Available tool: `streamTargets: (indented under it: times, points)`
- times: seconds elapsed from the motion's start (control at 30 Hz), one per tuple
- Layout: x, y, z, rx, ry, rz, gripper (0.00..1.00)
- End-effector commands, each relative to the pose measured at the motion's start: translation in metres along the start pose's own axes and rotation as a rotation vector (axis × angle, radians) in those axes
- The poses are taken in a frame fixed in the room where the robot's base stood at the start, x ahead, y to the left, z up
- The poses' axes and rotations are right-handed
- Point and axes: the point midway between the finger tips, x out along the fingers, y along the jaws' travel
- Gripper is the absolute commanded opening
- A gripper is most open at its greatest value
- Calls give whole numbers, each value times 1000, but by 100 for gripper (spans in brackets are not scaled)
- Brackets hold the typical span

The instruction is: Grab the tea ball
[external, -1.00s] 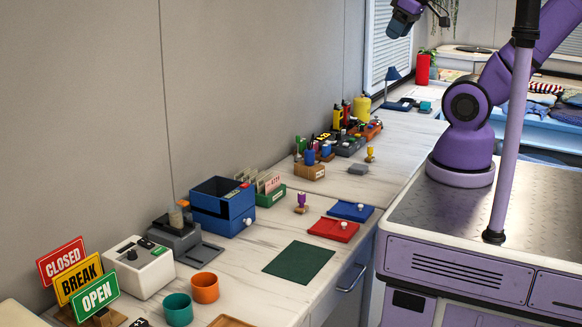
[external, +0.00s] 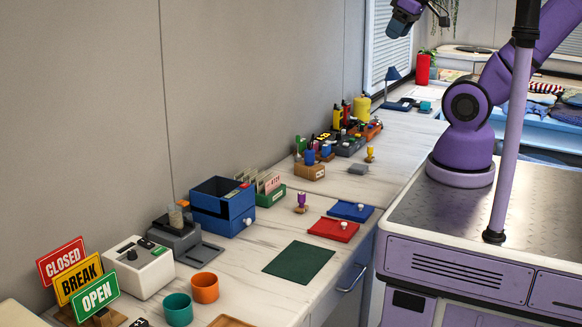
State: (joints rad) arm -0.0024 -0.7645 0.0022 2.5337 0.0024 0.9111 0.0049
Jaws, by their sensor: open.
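I cannot pick out a tea ball for certain in the external view; the small things on the counter are too small to tell apart. My gripper (external: 404,22) is at the top edge, high above the far part of the counter (external: 395,150). It is partly cut off and small, and appears open, with nothing visible held in it. It is well apart from everything on the counter.
Blue (external: 351,210) and red (external: 333,229) trays lie by a green mat (external: 299,262). Orange (external: 205,288) and teal (external: 177,308) cups stand in front. A blue box (external: 222,205), grey machine (external: 174,236) and signs (external: 80,280) line the wall.

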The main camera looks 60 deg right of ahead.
Motion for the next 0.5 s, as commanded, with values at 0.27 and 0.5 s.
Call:
streamTargets:
  times: [0.27,0.5]
  points:
    - [0,0,0,0,0,0,49]
    - [4,2,-8,4,5,6,49]
